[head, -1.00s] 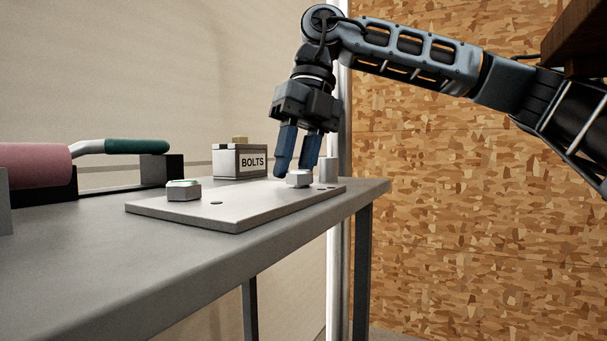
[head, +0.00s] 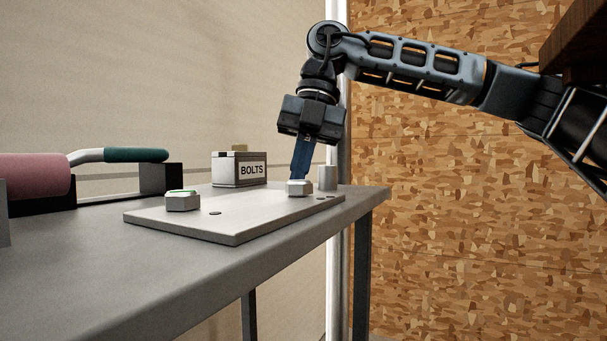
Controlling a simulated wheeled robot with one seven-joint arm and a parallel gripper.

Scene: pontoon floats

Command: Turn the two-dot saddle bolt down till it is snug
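A pale hex bolt head (head: 299,188) sits on the right part of a flat grey plate (head: 185,222). A second hex bolt head (head: 183,203), with green on its top, sits at the plate's left end. I cannot make out dots on either one. My gripper (head: 299,177) points down at the right bolt head, its blue fingertips just behind or over it. One finger hides the other from this side, so I cannot tell whether they are apart or closed, or touching the bolt.
A grey box labelled BOLTS (head: 239,170) stands behind the plate. A small grey cylinder (head: 327,177) stands close to the right of the gripper. A pink roller with a green-handled bar (head: 135,155) lies at the left. The bench (head: 110,285) is clear in front.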

